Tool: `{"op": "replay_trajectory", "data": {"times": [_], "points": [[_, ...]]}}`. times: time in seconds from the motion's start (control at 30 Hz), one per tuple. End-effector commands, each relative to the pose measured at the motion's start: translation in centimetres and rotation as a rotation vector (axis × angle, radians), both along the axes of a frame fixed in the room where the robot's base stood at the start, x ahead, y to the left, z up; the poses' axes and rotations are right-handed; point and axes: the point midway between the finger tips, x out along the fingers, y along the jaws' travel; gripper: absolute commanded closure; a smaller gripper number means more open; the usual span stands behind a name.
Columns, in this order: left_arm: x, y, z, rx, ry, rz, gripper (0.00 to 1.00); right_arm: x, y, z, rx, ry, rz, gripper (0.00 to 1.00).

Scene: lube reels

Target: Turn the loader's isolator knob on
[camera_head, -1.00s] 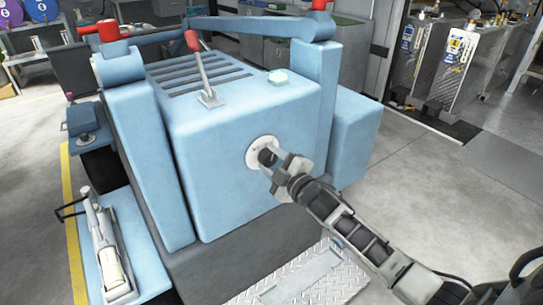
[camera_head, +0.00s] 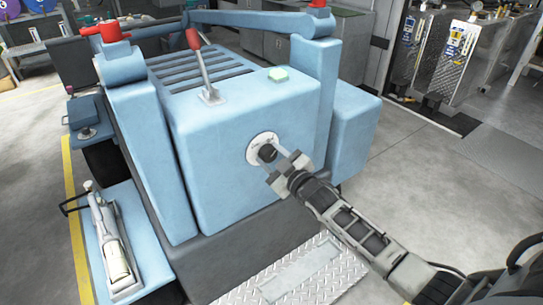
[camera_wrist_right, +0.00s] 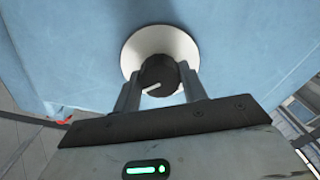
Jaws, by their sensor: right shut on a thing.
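The isolator knob (camera_head: 267,153) is black and sits on a round white plate (camera_head: 257,146) on the rear face of the blue loader (camera_head: 220,165). In the right wrist view the knob (camera_wrist_right: 158,80) shows a white pointer line, tilted up slightly to the right. My right gripper (camera_head: 277,165) reaches in from the lower right. In the right wrist view its two fingers (camera_wrist_right: 158,88) stand on either side of the knob and are shut on it. My left gripper is not in view.
A grey tread plate (camera_head: 310,270) lies below the knob. Open floor (camera_head: 440,200) is to the right.

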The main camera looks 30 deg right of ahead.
Motion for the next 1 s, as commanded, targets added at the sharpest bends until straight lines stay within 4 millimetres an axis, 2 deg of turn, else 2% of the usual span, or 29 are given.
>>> {"op": "replay_trajectory", "data": {"times": [0.3, 0.33, 0.4, 0.77, 0.87, 1.0], "points": [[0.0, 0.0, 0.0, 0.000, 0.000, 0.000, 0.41, 0.0, 0.0, -0.1, 0.009, 0.003, -0.001, 0.81], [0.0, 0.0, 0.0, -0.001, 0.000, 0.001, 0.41, 0.0, 0.0, -0.1, 0.009, 0.003, -0.001, 0.55], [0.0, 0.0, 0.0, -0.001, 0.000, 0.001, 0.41, 0.0, 0.0, -0.1, 0.008, 0.003, -0.001, 0.36], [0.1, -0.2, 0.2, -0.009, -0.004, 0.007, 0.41, -0.4, -0.1, -0.1, 0.005, 0.003, 0.000, 0.36], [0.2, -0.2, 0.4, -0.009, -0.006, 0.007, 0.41, -1.6, -0.2, -0.2, 0.004, 0.004, 0.000, 0.36], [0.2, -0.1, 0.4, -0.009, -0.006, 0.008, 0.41, -4.4, -0.6, -0.3, 0.003, 0.006, 0.000, 0.36]]}}
